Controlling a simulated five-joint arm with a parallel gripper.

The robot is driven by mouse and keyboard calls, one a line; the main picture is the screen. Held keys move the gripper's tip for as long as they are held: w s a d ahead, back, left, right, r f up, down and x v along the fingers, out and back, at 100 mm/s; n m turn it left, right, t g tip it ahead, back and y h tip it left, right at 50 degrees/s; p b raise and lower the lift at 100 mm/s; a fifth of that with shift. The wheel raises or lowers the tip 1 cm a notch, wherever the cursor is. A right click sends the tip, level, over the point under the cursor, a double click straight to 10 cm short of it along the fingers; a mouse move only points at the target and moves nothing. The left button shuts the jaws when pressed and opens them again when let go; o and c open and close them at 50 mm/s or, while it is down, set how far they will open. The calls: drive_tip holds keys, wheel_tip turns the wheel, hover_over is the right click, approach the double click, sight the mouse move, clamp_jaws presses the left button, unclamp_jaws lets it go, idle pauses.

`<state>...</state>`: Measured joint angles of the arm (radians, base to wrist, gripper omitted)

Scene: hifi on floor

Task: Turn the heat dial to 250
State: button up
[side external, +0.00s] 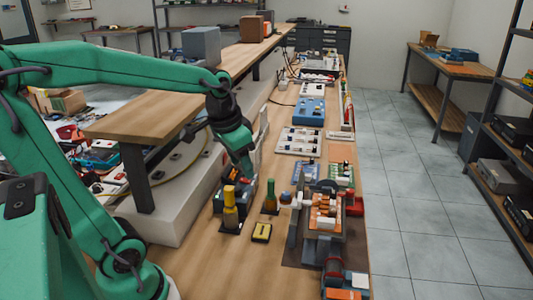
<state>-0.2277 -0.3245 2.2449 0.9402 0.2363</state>
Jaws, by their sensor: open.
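No heat dial or 250 mark can be made out for certain at this size. Several small panels and devices stand along the long wooden bench (188,262). My gripper (248,172) is at the end of my green arm, pointing down over the bench. It is small in the view, and its fingertips are partly lost against the devices behind it. It is above and near a dark box (230,190), and I cannot tell whether it touches anything. I see nothing held in it.
Two bottle-like things, one yellow (230,212) and one green (270,196), stand near my gripper. A small yellow-and-black block (261,233) lies in front. An orange-and-white device (326,212) stands to the right. A blue panel (310,111) lies farther back. Tiled floor is clear at right.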

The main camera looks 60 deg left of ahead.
drive_tip(key=w+a+f+g, duration=0.2)
drive_tip(key=w+a+f, duration=0.2)
drive_tip(key=a, duration=0.4)
drive_tip(key=g, duration=0.1)
hover_over(236, 188)
drive_tip(key=shift+h, duration=0.4)
drive_tip(key=f, duration=0.6)
drive_tip(key=shift+a, duration=0.25)
drive_tip(key=shift+f, duration=0.1)
drive_tip(key=shift+d+f, duration=0.2)
drive_tip(key=shift+f, duration=3.6)
drive_tip(key=shift+c, duration=0.4)
drive_tip(key=c, duration=0.9)
